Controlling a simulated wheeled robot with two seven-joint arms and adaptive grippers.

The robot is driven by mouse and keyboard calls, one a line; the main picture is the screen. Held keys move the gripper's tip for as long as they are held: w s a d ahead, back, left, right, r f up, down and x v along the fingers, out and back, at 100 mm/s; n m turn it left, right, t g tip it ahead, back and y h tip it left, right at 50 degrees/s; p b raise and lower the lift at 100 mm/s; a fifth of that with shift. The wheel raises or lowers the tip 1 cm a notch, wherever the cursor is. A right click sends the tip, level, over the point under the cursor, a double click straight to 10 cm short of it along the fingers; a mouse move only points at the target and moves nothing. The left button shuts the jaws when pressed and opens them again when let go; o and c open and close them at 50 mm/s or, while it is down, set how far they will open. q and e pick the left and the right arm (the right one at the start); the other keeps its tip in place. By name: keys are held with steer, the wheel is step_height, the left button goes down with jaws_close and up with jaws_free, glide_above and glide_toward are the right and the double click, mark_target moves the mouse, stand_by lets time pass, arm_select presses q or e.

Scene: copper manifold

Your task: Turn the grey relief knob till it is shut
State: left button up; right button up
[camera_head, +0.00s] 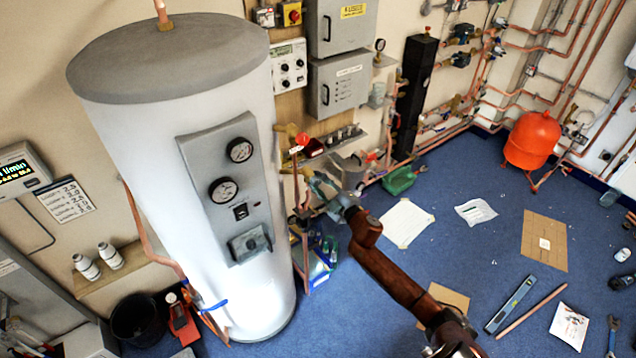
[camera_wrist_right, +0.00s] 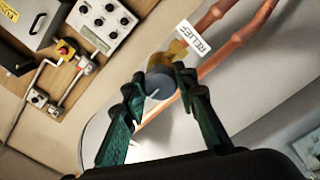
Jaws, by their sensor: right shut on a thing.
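The grey relief knob (camera_wrist_right: 161,80) shows in the right wrist view, between the tips of my right gripper (camera_wrist_right: 160,86). It is a round grey knob with a pale line on its face, on a brass valve (camera_wrist_right: 177,49) beside copper pipes. A white RELIEF tag (camera_wrist_right: 194,38) hangs next to it. My right gripper is shut on the knob. In the head view my right gripper (camera_head: 318,184) reaches in beside the white tank, and I cannot make out the knob there. My left gripper is not in view.
The white tank (camera_head: 150,180) with its gauge panel stands left of my right gripper. Copper pipes (camera_head: 304,240) run down close to it. A green can (camera_head: 398,181) stands on the floor to the right. Papers, cardboard and tools lie on the blue floor.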

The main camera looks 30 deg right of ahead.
steer(key=o, duration=1.2)
steer(key=shift+c, duration=0.2)
steer(key=shift+s, duration=0.15)
steer(key=s+d, duration=0.1)
steer(key=s, duration=1)
steer(key=shift+s, duration=0.35)
